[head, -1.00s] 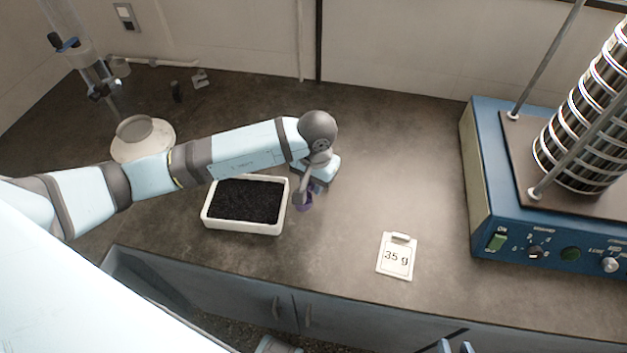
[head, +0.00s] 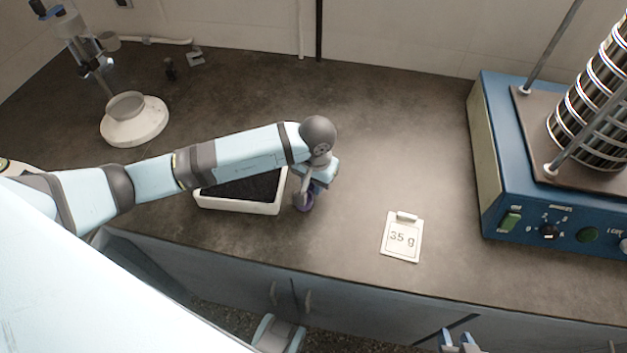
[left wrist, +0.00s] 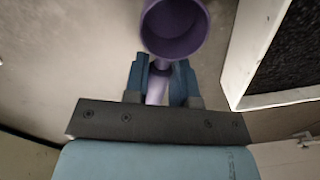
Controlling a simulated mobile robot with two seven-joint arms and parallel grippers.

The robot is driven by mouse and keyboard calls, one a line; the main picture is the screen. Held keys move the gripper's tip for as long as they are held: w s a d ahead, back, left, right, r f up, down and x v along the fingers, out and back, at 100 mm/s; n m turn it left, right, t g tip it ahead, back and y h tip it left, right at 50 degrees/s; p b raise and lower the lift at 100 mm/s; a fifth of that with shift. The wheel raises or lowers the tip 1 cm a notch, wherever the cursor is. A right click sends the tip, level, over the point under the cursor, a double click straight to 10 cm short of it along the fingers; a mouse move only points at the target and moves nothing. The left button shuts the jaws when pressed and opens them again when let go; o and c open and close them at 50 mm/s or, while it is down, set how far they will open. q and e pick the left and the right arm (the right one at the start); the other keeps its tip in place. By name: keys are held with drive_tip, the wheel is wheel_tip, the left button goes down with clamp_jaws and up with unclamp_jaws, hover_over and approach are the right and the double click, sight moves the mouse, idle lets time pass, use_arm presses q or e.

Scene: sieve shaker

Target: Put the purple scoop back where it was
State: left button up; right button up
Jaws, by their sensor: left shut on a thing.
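The purple scoop (head: 305,203) is in my left gripper (head: 304,190), just right of the white tray's right end in the head view. In the left wrist view its round cup (left wrist: 174,28) points away from the gripper, and its handle lies between the blue fingers of my left gripper (left wrist: 160,85). Whether the scoop touches the counter, I cannot tell. The tray (head: 238,207) holds black granules and is partly hidden by my left arm; its edge also shows at the right of the wrist view (left wrist: 275,99). My right gripper (head: 457,344) shows at the bottom edge, fingers apart and empty.
A card reading 35 g (head: 402,238) lies right of the scoop. A blue sieve shaker (head: 530,215) with a sieve stack (head: 596,115) stands at the right. A stand with a round white base (head: 135,125) is at the back left. The counter between card and wall is clear.

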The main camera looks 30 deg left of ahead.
use_arm(q)
drive_tip(key=shift+f, duration=0.35)
drive_tip(key=o, duration=0.9)
drive_tip(key=shift+r, duration=0.15)
wheel_tip(320, 180, up, 14)
drive_tip(key=shift+d+f+b, duration=0.2)
drive_tip(key=shift+d+b, duration=0.1)
drive_tip(key=shift+b, duration=0.05)
